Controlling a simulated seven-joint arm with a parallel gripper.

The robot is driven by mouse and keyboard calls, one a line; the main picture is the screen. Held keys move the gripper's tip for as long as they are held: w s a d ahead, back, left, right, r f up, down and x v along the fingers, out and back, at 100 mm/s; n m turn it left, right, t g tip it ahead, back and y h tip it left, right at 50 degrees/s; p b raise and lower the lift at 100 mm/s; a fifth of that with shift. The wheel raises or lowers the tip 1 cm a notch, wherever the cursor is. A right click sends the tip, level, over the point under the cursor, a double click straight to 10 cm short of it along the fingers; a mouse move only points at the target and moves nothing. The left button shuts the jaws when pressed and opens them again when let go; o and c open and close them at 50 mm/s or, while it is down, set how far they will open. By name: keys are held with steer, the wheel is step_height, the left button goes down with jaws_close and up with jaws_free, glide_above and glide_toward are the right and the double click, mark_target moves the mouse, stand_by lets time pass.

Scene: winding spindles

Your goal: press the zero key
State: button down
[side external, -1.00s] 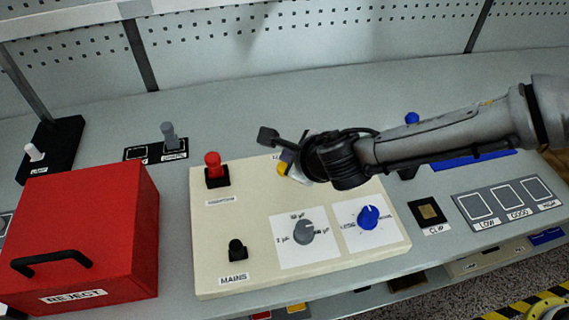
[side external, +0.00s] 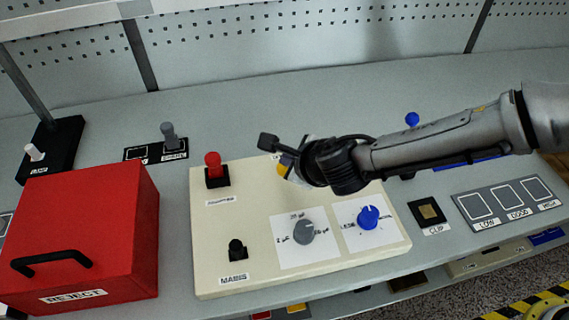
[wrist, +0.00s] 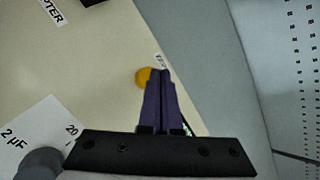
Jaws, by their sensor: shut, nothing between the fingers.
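A round yellow key (wrist: 143,76) lies on the cream panel, just left of my fingertips in the wrist view. I take it to be the zero key, but its label is mostly covered by the fingers. In the side view only part of the yellow key (side external: 283,168) shows, near the panel's back edge beside my wrist. My gripper (wrist: 160,73) is shut and empty, its purple fingers together. Its tips overlap the key's right edge in the wrist view. I cannot tell whether they touch it.
The cream panel (side external: 230,270) also carries a red button (side external: 213,161), a black MAINS switch (side external: 237,250), a grey knob (side external: 303,231) and a blue knob (side external: 368,217). A red REJECT box (side external: 100,220) stands left.

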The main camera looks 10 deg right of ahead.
steer(key=shift+f, duration=0.5)
steer(key=shift+r, duration=0.15)
stand_by(0.5)
steer(key=shift+r, duration=0.85)
steer(key=shift+r, duration=2.5)
